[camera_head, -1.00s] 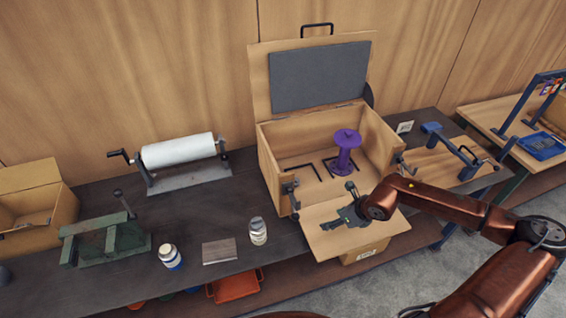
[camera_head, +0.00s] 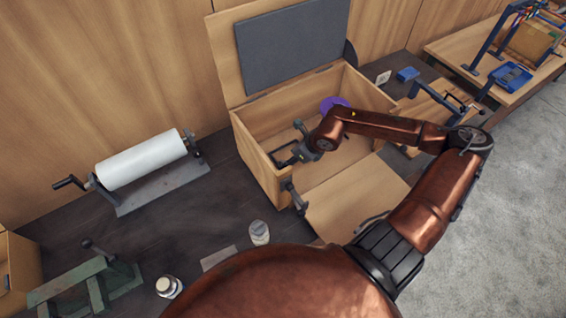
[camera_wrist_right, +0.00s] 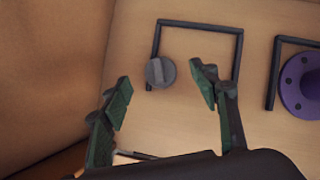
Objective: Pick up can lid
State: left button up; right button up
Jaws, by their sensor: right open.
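A small grey round can lid (camera_wrist_right: 160,73) with a raised bar across its top lies on the wooden box floor in the right wrist view, by the end of a black square bracket (camera_wrist_right: 197,26). I cannot make it out in the head view, where my arm covers part of the box. My right gripper (camera_wrist_right: 160,80) is open and empty; in the wrist view its green-padded fingers appear on either side of the lid, with no visible contact. In the head view the right gripper (camera_head: 286,143) is inside the open wooden box (camera_head: 253,150), at its left part. My left gripper is out of view.
A purple flanged pipe (camera_head: 332,103) stands in the box to the right; its flange (camera_wrist_right: 303,86) shows in the wrist view by another bracket. The box's left wall (camera_wrist_right: 55,70) is close to my gripper. Bottles and a white roll (camera_head: 142,158) stand on the bench left.

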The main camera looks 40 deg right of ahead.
jog(key=x, duration=0.5)
jog(key=shift+a+f+p, duration=0.1)
jog(key=shift+f+p, duration=0.1)
jog(key=shift+p, duration=0.1)
jog(key=shift+s, duration=0.1)
jog(key=c, duration=0.9)
jog(key=shift+r, duration=0.15)
